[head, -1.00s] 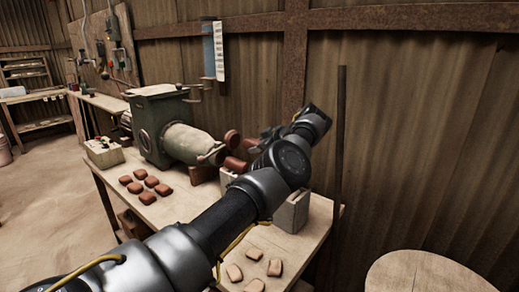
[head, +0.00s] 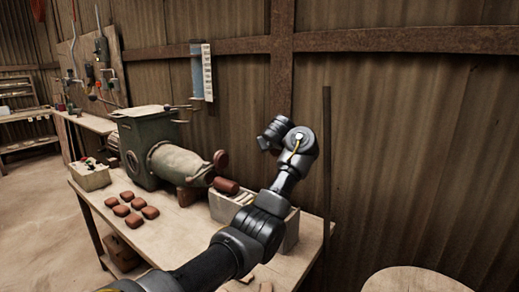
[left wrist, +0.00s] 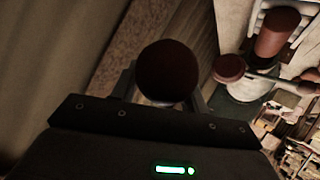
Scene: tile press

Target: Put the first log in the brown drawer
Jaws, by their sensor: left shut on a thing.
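My left gripper (left wrist: 165,88) is shut on a dark red-brown log (left wrist: 167,70), seen end-on between the fingers in the left wrist view. In the head view my left arm reaches over the bench's right end, and its raised wrist hides the fingers and held log. A second red-brown log (head: 227,185) lies by the grey box (head: 290,232) beside the green press (head: 150,140); it also shows in the left wrist view (left wrist: 275,32). I cannot make out a brown drawer for certain; a brown box (head: 122,247) sits under the bench. My right gripper is not in view.
Several reddish tiles (head: 131,221) lie on the bench (head: 85,188), left of the grey box. Paler pieces lie near the front edge, partly behind my arm. A thin post (head: 327,180) stands by the corrugated wall. A round wooden top (head: 400,280) is at lower right.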

